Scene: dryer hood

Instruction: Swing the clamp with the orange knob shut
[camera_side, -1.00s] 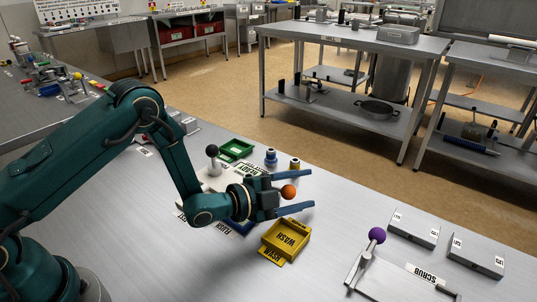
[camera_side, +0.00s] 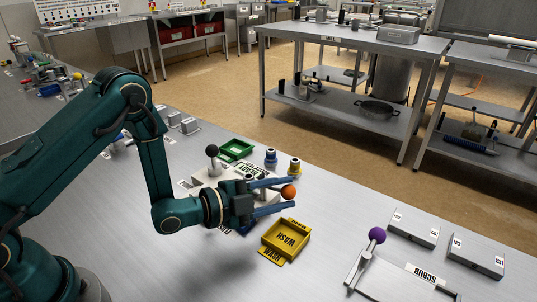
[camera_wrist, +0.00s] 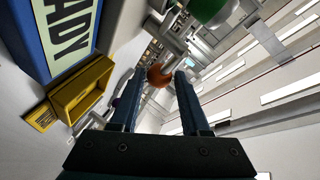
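The orange knob (camera_side: 289,192) sits at the tips of my gripper in the side view. Its lever and clamp body are mostly hidden by my gripper. My gripper (camera_side: 291,195) is open, its two long blue fingers pointing right, one on each side of the knob in the picture.
A black-knobbed lever (camera_side: 212,151) stands behind my gripper. A yellow WASH tray (camera_side: 287,252) lies in front and a green tray (camera_side: 237,148) behind. A purple-knobbed clamp (camera_side: 377,235) is at the right.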

